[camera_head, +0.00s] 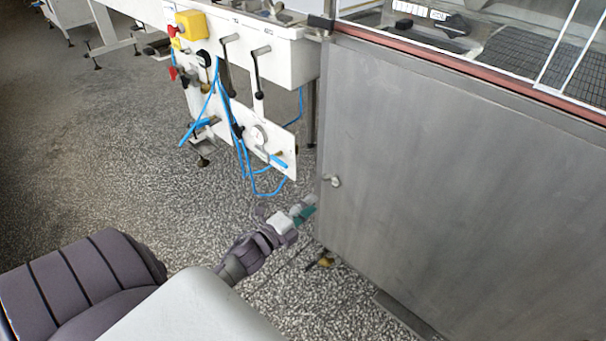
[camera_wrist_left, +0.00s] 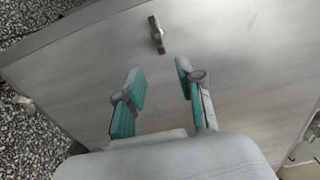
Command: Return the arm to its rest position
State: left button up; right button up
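My left arm reaches in from the lower left in the head view. Its gripper (camera_head: 304,209) is low beside the left edge of a grey metal cabinet door (camera_head: 450,170). In the left wrist view the two teal-padded fingers of this gripper (camera_wrist_left: 163,90) stand wide apart with nothing between them. They face the door panel (camera_wrist_left: 90,60), with a small metal latch knob (camera_wrist_left: 157,35) beyond the fingertips. The knob also shows in the head view (camera_head: 335,181), above and right of the gripper, apart from it. My right gripper is in neither view.
A white machine frame (camera_head: 290,55) with levers, a yellow switch box (camera_head: 192,25) and loose blue hoses (camera_head: 240,150) stands left of the cabinet. A glazed mesh conveyor (camera_head: 530,50) is above the door. Speckled floor (camera_head: 120,150) is open at the left.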

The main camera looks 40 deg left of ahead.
pick_arm(q)
jog(key=shift+s+a, duration=0.1)
jog(key=shift+s, duration=1.05)
